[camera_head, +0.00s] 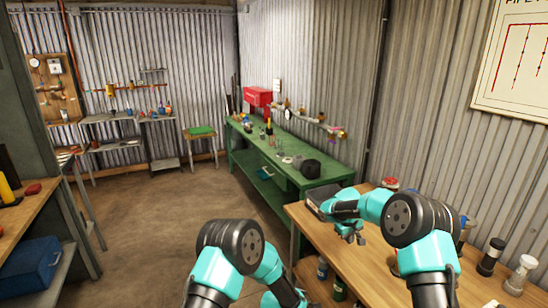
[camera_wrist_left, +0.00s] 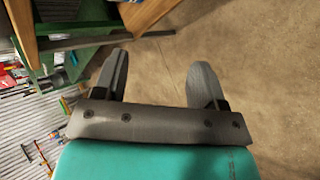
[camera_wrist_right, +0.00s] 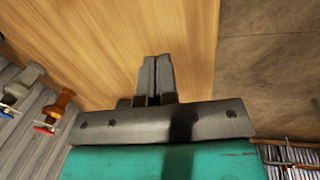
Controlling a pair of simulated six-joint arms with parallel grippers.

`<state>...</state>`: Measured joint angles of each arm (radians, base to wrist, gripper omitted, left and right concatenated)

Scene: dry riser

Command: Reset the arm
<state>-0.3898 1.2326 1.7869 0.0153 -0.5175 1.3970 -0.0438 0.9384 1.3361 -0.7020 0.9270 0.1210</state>
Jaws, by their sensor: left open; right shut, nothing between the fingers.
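My right arm (camera_head: 408,222) reaches over the wooden bench at the right in the head view. Its right gripper (camera_head: 352,238) hangs above the bench's left part. The right wrist view shows its fingers (camera_wrist_right: 157,62) pressed together with nothing between them, over wood. My left arm (camera_head: 230,245) is bent at the bottom middle of the head view, and its gripper is not clearly visible there. In the left wrist view the left gripper (camera_wrist_left: 159,75) is open and empty, with its fingers wide apart over the brown floor.
A green bench (camera_head: 260,160) stands along the wall. A blue box (camera_head: 30,268) sits at the left. The floor (camera_head: 160,230) between is clear.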

